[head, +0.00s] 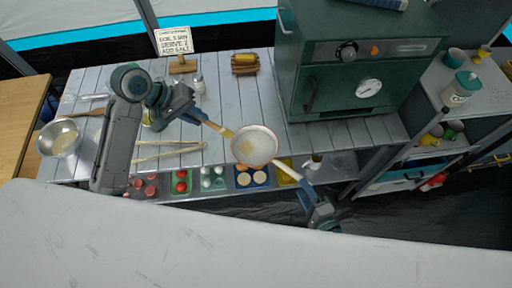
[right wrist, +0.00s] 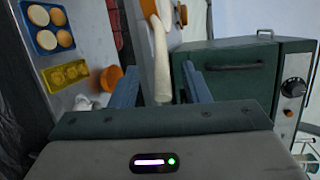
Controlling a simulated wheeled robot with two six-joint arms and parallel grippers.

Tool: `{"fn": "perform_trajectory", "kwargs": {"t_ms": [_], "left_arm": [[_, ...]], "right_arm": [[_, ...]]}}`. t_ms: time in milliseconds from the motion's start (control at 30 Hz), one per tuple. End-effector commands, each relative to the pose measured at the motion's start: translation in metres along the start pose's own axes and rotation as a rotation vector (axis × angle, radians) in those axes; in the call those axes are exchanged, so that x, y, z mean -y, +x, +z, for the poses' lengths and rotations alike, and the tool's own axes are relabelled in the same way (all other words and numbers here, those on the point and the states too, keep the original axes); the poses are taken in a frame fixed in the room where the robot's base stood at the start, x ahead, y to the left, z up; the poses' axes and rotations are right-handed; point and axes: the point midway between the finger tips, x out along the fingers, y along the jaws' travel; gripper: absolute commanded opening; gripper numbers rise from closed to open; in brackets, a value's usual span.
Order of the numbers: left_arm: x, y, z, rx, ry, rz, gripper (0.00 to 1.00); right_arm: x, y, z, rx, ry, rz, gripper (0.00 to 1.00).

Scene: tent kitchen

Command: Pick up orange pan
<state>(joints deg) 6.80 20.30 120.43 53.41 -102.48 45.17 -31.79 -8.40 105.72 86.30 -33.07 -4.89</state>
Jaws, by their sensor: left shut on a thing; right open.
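The orange pan (head: 262,140), pale inside with an orange rim, is near the front edge of the grey counter. Its cream handle (head: 286,171) points to the lower right; the right wrist view also shows this handle (right wrist: 159,50). My left gripper (head: 205,120) is shut on a thin yellowish piece (head: 228,132) at the pan's upper left; I cannot tell whether it is part of the pan. My right gripper (head: 306,188) is open at the end of the cream handle. In the right wrist view the handle reaches between its fingers (right wrist: 160,80).
A green oven (head: 335,85) stands behind and right of the pan. A metal bowl (head: 58,138) is at the far left. Food trays (head: 213,184) line the counter front. A white surface (head: 200,240) fills the foreground. A shelf (head: 455,105) stands at right.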

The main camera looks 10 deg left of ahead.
Motion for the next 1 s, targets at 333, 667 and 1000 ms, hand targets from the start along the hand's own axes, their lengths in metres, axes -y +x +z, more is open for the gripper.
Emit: {"fn": "perform_trajectory", "kwargs": {"t_ms": [333, 667, 1000], "left_arm": [[0.000, 0.000, 0.000, 0.000, 0.000, 0.000, 0.00], [0.000, 0.000, 0.000, 0.000, 0.000, 0.000, 0.00], [0.000, 0.000, 0.000, 0.000, 0.000, 0.000, 0.00]], "right_arm": [[0.001, 0.044, -0.004, 0.000, 0.000, 0.000, 0.42], [0.001, 0.045, -0.004, -0.001, 0.000, 0.001, 0.25], [0.002, 0.045, -0.004, -0.001, 0.001, -0.002, 0.00]]}}
